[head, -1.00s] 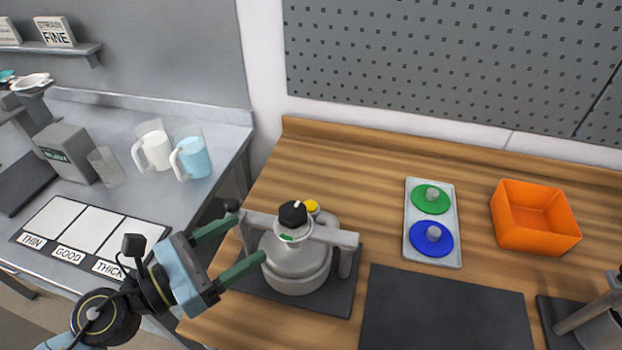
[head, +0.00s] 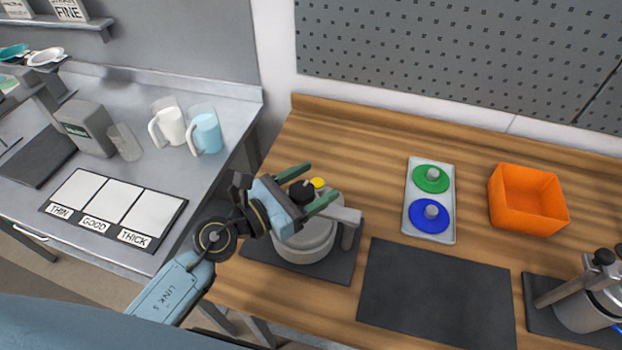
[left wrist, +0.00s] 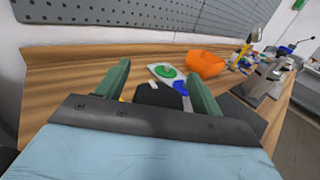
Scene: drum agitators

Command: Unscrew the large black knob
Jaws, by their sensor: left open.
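The large black knob (head: 302,190) sits on top of a grey, lidded pot (head: 305,246) with a crossbar (head: 350,215). My left gripper (head: 323,180) is open, with its two green fingers on either side of the knob. The left wrist view shows the black knob (left wrist: 158,96) between the spread fingers of the left gripper (left wrist: 159,70). I cannot tell whether either finger touches it. My gripper body hides part of the pot and crossbar. My right gripper is not in view.
A yellow cap (head: 318,183) is just behind the knob. A tray (head: 411,217) holds a green disc (head: 431,179) and a blue disc (head: 429,215). An orange bin (head: 530,199) stands right of it. A dark mat (head: 435,295) lies empty. Another pot (head: 585,308) is at far right.

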